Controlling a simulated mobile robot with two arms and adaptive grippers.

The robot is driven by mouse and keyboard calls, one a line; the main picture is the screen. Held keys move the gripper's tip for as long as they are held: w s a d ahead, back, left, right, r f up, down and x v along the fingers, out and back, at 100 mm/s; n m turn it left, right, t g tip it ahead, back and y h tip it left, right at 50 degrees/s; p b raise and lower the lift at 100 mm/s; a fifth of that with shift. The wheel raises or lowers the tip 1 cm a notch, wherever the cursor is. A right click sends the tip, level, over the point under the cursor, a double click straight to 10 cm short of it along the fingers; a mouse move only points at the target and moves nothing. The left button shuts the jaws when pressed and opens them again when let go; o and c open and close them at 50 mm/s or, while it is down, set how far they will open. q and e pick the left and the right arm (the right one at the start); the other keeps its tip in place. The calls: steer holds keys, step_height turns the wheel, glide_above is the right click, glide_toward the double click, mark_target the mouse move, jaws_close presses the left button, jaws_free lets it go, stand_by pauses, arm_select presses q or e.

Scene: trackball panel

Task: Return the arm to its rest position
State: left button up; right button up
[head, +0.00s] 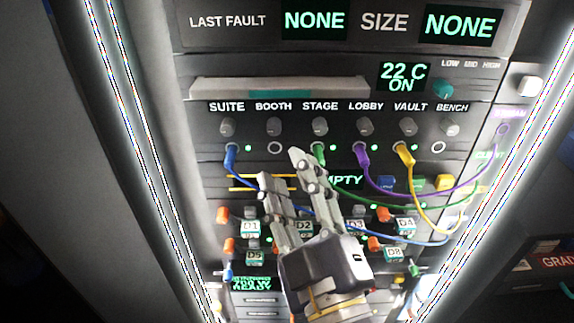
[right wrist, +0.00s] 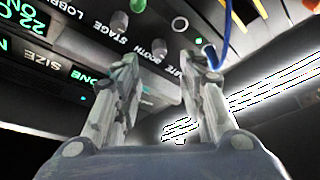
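My right gripper (head: 283,170) reaches up from the bottom of the head view, in front of the lower middle of a dark rack panel (head: 210,178). Its two fingers stand apart with nothing between them. In the right wrist view the fingers (right wrist: 160,72) are also parted and empty, with the panel's labels and knobs beyond them. I cannot tell whether the fingertips touch the panel. The gripper hides part of a display ending in "PTY" (head: 345,179) and some of the D-labelled modules. My left gripper is not in view.
Blue (head: 230,158), green (head: 319,155), purple (head: 361,158) and yellow (head: 405,156) cables are plugged in under the knobs and loop rightward close to the gripper. Bright light strips (head: 140,130) edge the rack.

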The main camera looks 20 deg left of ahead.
stand_by(0.3)
steer(key=w+d+f+m+g+h, duration=0.2)
steer(key=d+f+m+h, duration=0.15)
steer(key=f, duration=0.35)
steer(key=w+d+f+m+g+h, duration=0.1)
steer(key=w+d+f+m+h, duration=0.15)
steer(key=d+f, duration=0.4)
steer(key=s+d+f+m+g+h, duration=0.25)
steer(key=d+f, duration=0.25)
steer(key=f, duration=0.3)
steer(key=s+d+f+m+g+h, duration=0.1)
steer(key=d+f+m+g, duration=0.2)
steer(key=f, duration=0.5)
steer(key=s+d+f+m+g+h, duration=0.25)
steer(key=s+d+f+g, duration=0.35)
steer(key=s+d+f, duration=0.7)
step_height(320, 180, down, 24)
steer(key=s+a+g+y, duration=0.1)
steer(key=s+a, duration=0.1)
steer(key=s+d+f+g, duration=0.1)
steer(key=s+d+f, duration=0.2)
steer(key=s+f, duration=1.4)
steer(key=shift+d+n, duration=0.2)
steer(key=shift+n, duration=0.1)
